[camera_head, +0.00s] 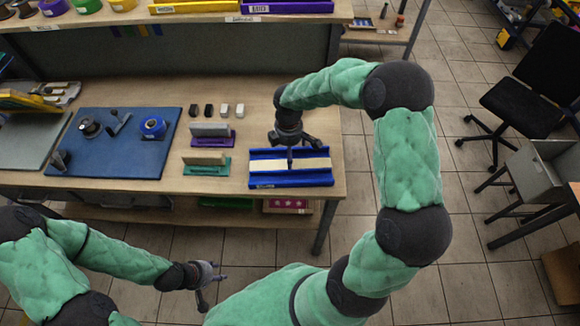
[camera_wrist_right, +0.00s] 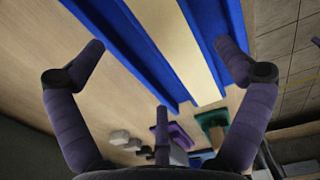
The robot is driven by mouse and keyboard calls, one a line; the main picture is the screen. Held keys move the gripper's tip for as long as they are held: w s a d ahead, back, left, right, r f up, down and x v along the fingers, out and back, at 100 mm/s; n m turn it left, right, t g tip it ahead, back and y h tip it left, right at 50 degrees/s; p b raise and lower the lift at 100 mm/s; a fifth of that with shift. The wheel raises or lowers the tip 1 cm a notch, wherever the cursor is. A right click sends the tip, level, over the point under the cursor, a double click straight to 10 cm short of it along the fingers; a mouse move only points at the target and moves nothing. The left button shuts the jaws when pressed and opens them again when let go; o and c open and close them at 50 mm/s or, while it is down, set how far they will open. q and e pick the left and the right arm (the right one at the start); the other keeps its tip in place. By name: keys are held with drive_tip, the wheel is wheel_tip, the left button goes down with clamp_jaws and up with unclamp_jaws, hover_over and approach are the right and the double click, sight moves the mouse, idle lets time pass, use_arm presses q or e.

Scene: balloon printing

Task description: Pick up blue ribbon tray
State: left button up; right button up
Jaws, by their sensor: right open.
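The blue ribbon tray (camera_head: 322,179) lies on the right end of the wooden workbench, with a cream strip (camera_head: 268,166) along its middle. My right gripper (camera_head: 294,146) is over the tray, pointing down, with its fingers spread and nothing between them. In the right wrist view the tray (camera_wrist_right: 139,45) runs diagonally between the open fingers (camera_wrist_right: 160,50); whether a finger touches it cannot be told. My left gripper (camera_head: 213,287) is low in front of the bench, its fingers apart and empty, away from the tray.
Left of the tray stand a green holder (camera_head: 207,170) and a purple holder (camera_head: 212,140), with several small blocks (camera_head: 225,109) behind. A blue mat (camera_head: 110,150) holds spools. A shelf (camera_head: 190,15) spans the back. The bench's right edge (camera_head: 342,170) is close to the tray.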

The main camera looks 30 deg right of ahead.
drive_tip(key=shift+s+f, duration=0.15)
drive_tip(key=shift+f, duration=0.2)
drive_tip(key=f+b, duration=0.1)
drive_tip(key=f, duration=0.3)
drive_tip(key=shift+s+f, duration=0.15)
drive_tip(key=shift+s, duration=0.05)
drive_tip(key=c, duration=1.4)
